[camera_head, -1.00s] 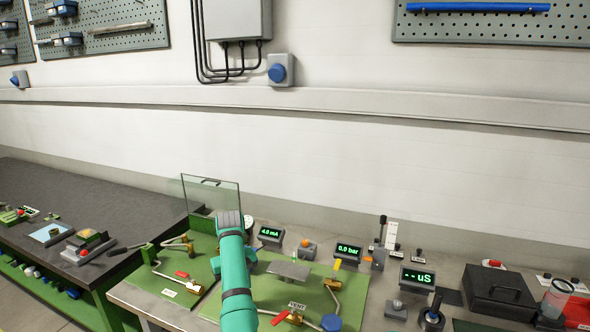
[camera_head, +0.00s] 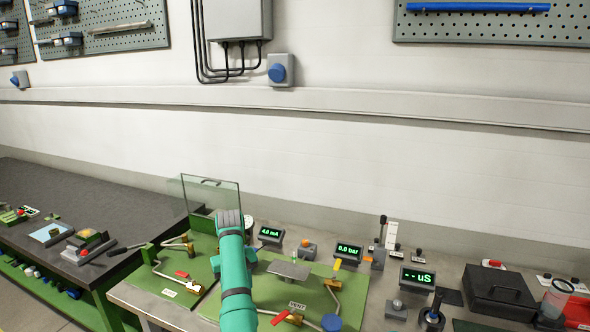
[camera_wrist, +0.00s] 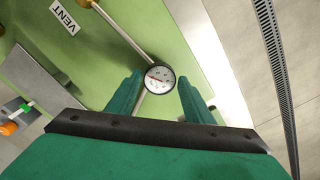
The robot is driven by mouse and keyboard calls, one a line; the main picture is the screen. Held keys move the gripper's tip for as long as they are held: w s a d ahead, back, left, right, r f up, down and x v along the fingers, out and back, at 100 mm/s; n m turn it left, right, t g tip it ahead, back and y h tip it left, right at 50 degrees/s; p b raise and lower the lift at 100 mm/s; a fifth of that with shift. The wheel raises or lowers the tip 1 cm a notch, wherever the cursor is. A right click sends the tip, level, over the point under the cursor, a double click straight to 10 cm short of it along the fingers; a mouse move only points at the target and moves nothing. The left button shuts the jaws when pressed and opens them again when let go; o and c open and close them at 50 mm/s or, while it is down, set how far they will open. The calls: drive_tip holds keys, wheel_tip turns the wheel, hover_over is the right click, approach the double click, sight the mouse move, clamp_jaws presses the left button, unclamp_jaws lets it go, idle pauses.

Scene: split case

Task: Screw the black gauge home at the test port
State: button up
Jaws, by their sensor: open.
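In the wrist view, a round gauge (camera_wrist: 160,79) with a white dial, red needle and dark rim sits at the end of a thin pipe (camera_wrist: 118,32) over a green panel. My gripper (camera_wrist: 158,92) is open, with one green finger on each side of the gauge. The dial lies between the fingertips; I cannot tell whether either finger touches it. How far the gauge is threaded in does not show.
The green panel (camera_head: 262,297) carries a VENT label (camera_head: 297,305), a red-handled valve (camera_head: 286,317) and a blue knob (camera_head: 331,322). A clear shield (camera_head: 213,196) stands behind. Displays read 4.0 mA (camera_head: 270,233) and 0.0 bar (camera_head: 349,249). A black case (camera_head: 497,291) is at right.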

drive_tip(key=shift+r, duration=3.4)
